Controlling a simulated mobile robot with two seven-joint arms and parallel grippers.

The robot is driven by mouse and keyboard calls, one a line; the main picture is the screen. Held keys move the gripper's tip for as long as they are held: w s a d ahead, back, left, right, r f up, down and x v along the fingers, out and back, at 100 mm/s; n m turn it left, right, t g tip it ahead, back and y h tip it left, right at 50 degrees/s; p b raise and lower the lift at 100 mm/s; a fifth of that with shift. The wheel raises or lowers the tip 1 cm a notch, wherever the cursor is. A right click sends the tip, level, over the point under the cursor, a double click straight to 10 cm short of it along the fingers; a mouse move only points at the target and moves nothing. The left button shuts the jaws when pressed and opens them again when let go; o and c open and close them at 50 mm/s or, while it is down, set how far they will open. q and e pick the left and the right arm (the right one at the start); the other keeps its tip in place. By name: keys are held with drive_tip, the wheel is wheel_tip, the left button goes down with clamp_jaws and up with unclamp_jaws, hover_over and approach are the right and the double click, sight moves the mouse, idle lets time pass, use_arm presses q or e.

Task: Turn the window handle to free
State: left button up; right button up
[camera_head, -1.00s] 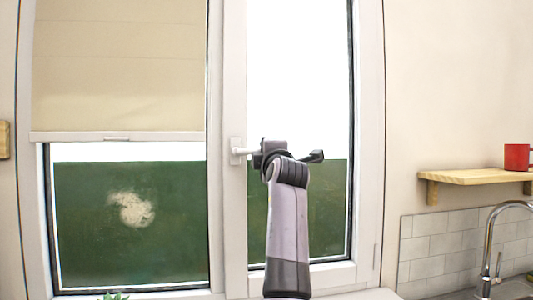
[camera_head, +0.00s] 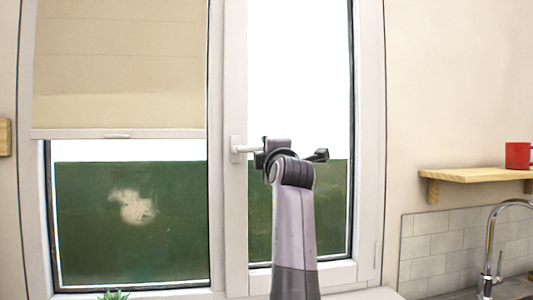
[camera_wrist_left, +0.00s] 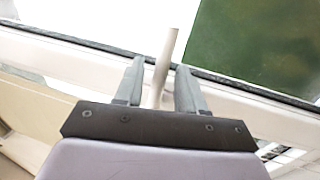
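The white window handle (camera_head: 247,149) sits on the middle frame between the two panes. Its lever points sideways to the right from its base plate (camera_head: 236,146). My left gripper (camera_head: 263,152) is at the lever's right end, which it partly hides. In the left wrist view, the handle (camera_wrist_left: 168,48) shows as a pale bar standing between the two grey fingers of my left gripper (camera_wrist_left: 160,63). The fingers are apart, with a visible gap beside the bar, so the gripper looks open around it. My right gripper is not in view.
A beige blind (camera_head: 120,70) covers the upper left pane. A wooden shelf (camera_head: 475,175) with a red mug (camera_head: 518,155) is on the right wall, above a tap (camera_head: 489,240). A small plant (camera_head: 114,295) stands at the bottom edge. The right pane looks closed.

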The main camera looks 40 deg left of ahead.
use_arm(q)
drive_tip(key=b+v, duration=0.1)
drive_tip(key=v, duration=0.3)
drive_tip(key=shift+s+d+f, duration=0.1)
drive_tip(key=shift+s+d, duration=0.15)
drive_tip(key=shift+s, duration=0.05)
idle(0.4)
